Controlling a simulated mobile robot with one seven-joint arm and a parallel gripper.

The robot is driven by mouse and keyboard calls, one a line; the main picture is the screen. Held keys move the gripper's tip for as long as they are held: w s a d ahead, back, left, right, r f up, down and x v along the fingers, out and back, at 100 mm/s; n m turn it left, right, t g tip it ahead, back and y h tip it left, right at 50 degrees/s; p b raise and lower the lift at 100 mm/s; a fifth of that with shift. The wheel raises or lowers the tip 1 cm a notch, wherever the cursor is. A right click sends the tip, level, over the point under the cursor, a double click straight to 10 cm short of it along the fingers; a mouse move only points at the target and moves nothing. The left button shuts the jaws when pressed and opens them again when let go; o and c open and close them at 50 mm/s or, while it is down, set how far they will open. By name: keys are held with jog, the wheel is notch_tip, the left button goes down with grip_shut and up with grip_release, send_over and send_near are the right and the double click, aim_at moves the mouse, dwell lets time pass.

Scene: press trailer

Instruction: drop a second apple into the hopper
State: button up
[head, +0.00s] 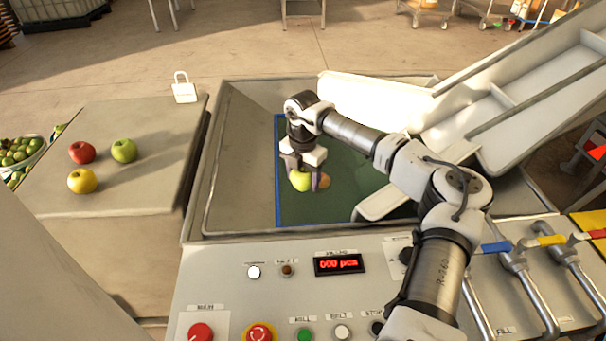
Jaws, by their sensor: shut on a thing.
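My gripper (305,180) points down over the hopper (230,160) and is shut on a yellow-green apple (299,181). An orange-tan round fruit (323,181) shows just right of the held apple, partly hidden by a finger. It seems to lie on the dark green belt (345,180) in the hopper. How high the held apple is above the belt is hard to tell. On the grey table (100,235) at left are a red apple (81,152), a green apple (124,150) and a yellow apple (82,181).
A control panel (230,300) with buttons and a red display (339,264) stands in front of the hopper. A white chute (500,110) rises at right. A white padlock-shaped tag (184,90) stands on the table's back edge.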

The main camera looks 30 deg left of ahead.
aim_at(303, 169)
jog(key=o, duration=1.2)
jog(key=shift+c, duration=0.2)
jog(key=shift+r, duration=0.15)
notch_tip(303, 169, up, 14)
jog(key=b, duration=0.2)
jog(key=shift+f, duration=0.2)
jog(key=shift+r, duration=0.1)
